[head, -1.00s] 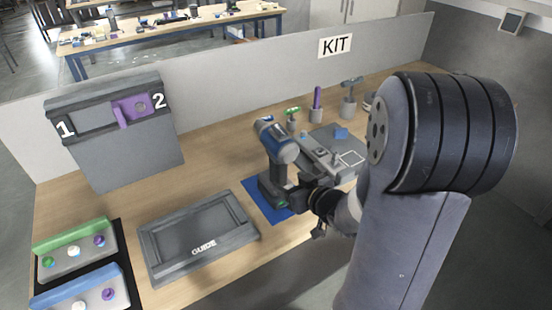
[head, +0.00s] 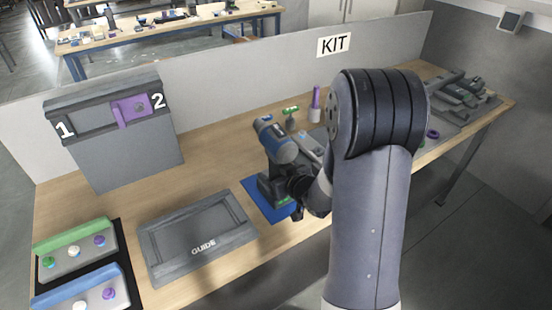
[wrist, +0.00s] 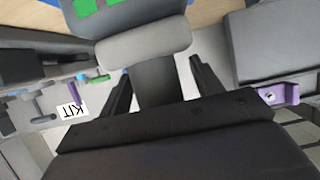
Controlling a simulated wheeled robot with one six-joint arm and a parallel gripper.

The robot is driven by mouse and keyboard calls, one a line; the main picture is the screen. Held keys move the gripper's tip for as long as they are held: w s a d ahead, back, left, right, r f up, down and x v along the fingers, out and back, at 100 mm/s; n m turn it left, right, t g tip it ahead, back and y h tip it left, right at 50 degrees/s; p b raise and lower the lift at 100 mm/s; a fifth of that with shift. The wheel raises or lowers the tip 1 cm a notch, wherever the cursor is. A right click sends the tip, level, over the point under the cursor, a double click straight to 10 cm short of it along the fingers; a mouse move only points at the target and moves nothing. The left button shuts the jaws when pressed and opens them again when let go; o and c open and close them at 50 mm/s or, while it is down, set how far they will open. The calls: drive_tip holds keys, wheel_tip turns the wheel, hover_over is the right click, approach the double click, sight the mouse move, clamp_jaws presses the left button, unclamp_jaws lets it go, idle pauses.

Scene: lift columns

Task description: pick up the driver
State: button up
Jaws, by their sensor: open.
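The driver (head: 275,138), with a blue and grey body, stands upright on a blue mat (head: 256,199) near the front edge of the workbench. My gripper (head: 306,188) is at the right side of the driver's handle, low down and partly hidden by my arm. In the wrist view, the driver's grey handle (wrist: 155,82) lies between the two black fingers of my gripper (wrist: 158,72). The fingers are open, with a visible gap on each side of the handle. The driver's wide base with green patches shows at the top of that view.
A grey GUIDE tray (head: 198,237) lies left of the mat. A panel marked 1 and 2 (head: 120,125) stands behind, holding a purple part. Green and blue racks (head: 75,250) sit at the front left. A purple-handled tool (head: 315,103) stands behind the driver.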

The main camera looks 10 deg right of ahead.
clamp_jaws()
drive_tip(key=shift+r, duration=0.1)
idle(0.5)
